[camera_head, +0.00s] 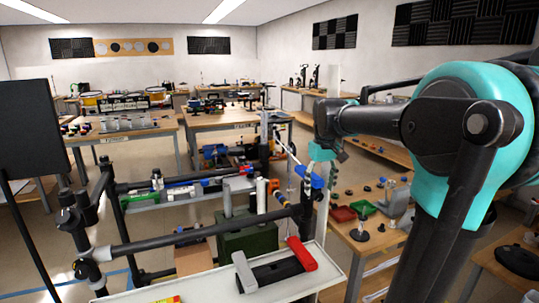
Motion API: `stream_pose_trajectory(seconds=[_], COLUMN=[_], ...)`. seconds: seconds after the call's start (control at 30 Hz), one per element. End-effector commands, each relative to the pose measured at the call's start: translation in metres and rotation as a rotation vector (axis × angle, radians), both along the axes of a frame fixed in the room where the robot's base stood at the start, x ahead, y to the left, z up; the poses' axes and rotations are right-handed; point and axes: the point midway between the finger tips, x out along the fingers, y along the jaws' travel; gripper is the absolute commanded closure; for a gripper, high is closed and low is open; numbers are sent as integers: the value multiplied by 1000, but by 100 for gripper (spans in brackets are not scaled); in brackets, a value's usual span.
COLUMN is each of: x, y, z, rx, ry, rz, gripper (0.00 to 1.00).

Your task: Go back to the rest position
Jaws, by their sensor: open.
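My arm enters from the right, with a large teal shoulder and dark links, and reaches left across the middle of the picture. My gripper (338,154) is at its far end, small, dark and teal, pointing down above the wooden table on the right. It is open, and I see nothing held in it. The fingertips are small and partly merge with the clutter behind.
A cart (150,293) with a dark tube frame stands close in front, bearing a red and grey tool (302,254). A wooden table (345,244) with a red tray (343,214) and green tray (363,207) is at right. A black panel (30,130) stands at left.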

Motion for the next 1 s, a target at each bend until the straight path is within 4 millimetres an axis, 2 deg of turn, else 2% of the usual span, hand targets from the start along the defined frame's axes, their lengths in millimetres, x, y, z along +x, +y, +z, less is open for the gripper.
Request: stream_pose_trajectory(seconds=[0.17, 0.23, 0.4, 0.53, 0.6, 0.7, 1.0], x=[-30, -48, -111, -154, -171, -186, -191], y=[-8, -11, -22, -26, -28, -29, -29], z=[-51, -78, -154, -197, -212, -225, -230], rx=[9, 14, 35, 50, 56, 62, 64], ry=[-57, -88, -179, -235, -256, -275, -283], rz=[-59, -92, -188, -247, -270, -289, -297], gripper=[39, 39, 39, 39, 39, 39, 39])
